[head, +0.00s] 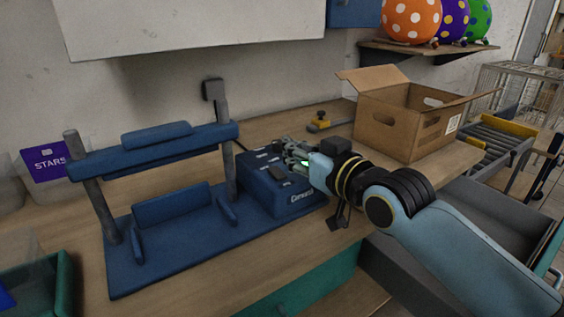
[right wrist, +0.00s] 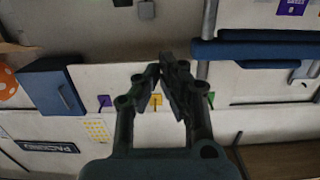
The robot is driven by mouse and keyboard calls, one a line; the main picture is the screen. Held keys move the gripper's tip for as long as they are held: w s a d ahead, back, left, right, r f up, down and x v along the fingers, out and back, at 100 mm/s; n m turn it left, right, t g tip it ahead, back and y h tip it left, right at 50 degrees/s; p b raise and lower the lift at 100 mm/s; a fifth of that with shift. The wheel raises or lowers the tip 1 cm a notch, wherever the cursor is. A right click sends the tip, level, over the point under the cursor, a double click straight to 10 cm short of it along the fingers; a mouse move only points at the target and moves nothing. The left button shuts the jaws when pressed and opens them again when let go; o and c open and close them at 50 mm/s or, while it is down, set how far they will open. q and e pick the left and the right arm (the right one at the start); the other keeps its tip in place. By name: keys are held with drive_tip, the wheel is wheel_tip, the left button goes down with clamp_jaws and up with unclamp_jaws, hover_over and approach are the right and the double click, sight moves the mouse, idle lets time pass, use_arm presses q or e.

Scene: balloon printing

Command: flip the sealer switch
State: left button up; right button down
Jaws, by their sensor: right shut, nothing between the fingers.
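The blue sealer (head: 165,260) stands on the wooden workbench in the head view, with two grey posts and blue bars. Its blue control box (head: 290,203) is at its right end, with small dark parts (head: 277,173) on top; I cannot tell which one is the switch. My right gripper (head: 290,150) is shut and empty at the far right side of the box top; I cannot tell if it touches. Its closed fingers (right wrist: 167,75) show in the right wrist view, with a blue sealer bar (right wrist: 265,50) to the right. My left gripper is out of view.
An open cardboard box (head: 400,125) stands right of my right gripper. A yellow-and-grey tool (head: 320,123) lies behind it. A purple stars bin (head: 47,160) and a green tray (head: 62,285) are at the left. Balloons (head: 410,20) sit on a wall shelf.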

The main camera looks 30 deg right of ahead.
sight(281, 173)
drive_tip(key=w, duration=0.4)
drive_tip(key=shift+a+f, duration=0.15)
drive_tip(key=shift+f, duration=0.05)
wheel_tip(281, 173, down, 3)
drive_tip(key=shift+r+b, duration=0.1)
drive_tip(key=shift+b, duration=0.3)
drive_tip(key=shift+w+f, duration=0.1)
drive_tip(key=shift+f, duration=0.5)
drive_tip(key=shift+w+r+g+p, duration=0.2)
drive_tip(key=shift+g+p, duration=0.2)
drive_tip(key=shift+p, duration=0.8)
drive_tip(key=shift+f, duration=0.45)
drive_tip(key=r+p, duration=0.2)
drive_tip(key=r, duration=0.1)
drive_tip(key=r+p, duration=0.1)
drive_tip(key=shift+w+r+p, duration=0.3)
drive_tip(key=shift+w, duration=0.05)
drive_tip(key=s+r, duration=0.3)
drive_tip(key=s, duration=0.6)
drive_tip(key=shift+s+d, duration=0.25)
drive_tip(key=shift+d, duration=0.1)
